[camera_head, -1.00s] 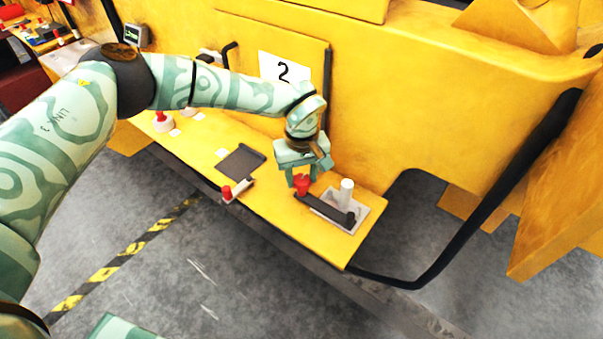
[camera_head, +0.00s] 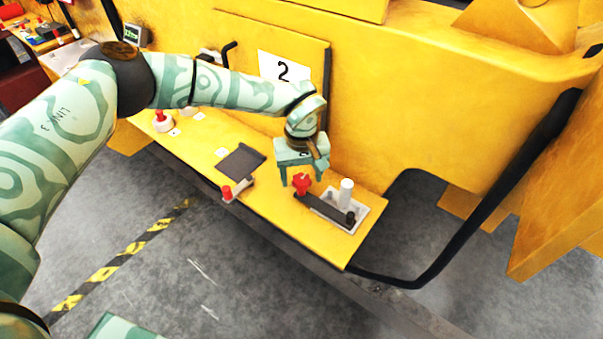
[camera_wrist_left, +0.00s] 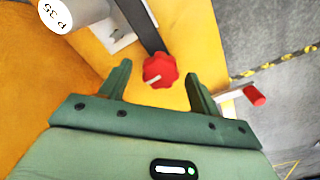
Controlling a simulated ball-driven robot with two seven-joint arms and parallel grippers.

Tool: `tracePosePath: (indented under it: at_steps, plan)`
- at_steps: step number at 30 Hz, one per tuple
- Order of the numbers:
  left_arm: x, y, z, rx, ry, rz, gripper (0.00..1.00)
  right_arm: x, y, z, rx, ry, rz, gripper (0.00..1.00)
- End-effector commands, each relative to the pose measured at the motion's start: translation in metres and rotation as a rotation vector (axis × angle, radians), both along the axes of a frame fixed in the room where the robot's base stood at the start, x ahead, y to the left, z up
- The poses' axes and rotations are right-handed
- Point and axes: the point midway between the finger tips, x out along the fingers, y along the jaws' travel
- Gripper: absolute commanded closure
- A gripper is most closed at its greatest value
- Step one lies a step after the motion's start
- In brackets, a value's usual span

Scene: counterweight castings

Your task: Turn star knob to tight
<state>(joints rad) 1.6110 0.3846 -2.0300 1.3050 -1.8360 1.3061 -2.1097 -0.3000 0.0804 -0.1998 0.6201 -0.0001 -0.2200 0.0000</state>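The red star knob (camera_head: 301,184) sits at the near-left end of a dark bar on the yellow ledge. In the left wrist view the knob (camera_wrist_left: 160,70) shows lobes and a short white mark pointing to the lower left. My left gripper (camera_head: 301,178) is open above the knob. In the wrist view its fingers (camera_wrist_left: 157,88) stand apart on either side, with the knob just beyond the fingertips and a visible gap to each finger. Whether the knob is tight cannot be told. My right gripper is not in view.
A white cylinder (camera_head: 346,192) stands upright on a light plate beside the dark bar. A dark flat plate (camera_head: 240,162) with a red-tipped lever (camera_head: 228,192) is left of the knob. A red button (camera_head: 162,121) is farther left. A yellow panel marked 2 rises behind.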

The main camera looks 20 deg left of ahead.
Motion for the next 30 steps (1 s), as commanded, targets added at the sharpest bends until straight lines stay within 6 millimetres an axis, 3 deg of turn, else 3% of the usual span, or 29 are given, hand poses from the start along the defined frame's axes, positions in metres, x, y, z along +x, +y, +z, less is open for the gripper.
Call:
tracePosePath:
  at_steps: [8, 11, 21, 25, 30]
  plan:
    - [0.000, 0.000, 0.010, -0.001, 0.000, 0.000, 0.38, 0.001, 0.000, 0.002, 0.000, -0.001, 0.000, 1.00]
    - [0.001, 0.000, 0.029, -0.001, -0.003, 0.000, 0.38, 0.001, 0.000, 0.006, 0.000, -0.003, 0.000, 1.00]
    - [0.001, 0.000, 0.120, 0.000, -0.004, 0.000, 0.38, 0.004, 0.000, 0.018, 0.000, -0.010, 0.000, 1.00]
    - [0.000, 0.000, 0.144, 0.000, -0.002, 0.000, 0.38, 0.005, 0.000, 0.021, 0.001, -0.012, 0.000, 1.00]
    - [0.000, 0.000, 0.160, 0.000, 0.000, 0.000, 0.38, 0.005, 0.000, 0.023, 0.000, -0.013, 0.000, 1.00]
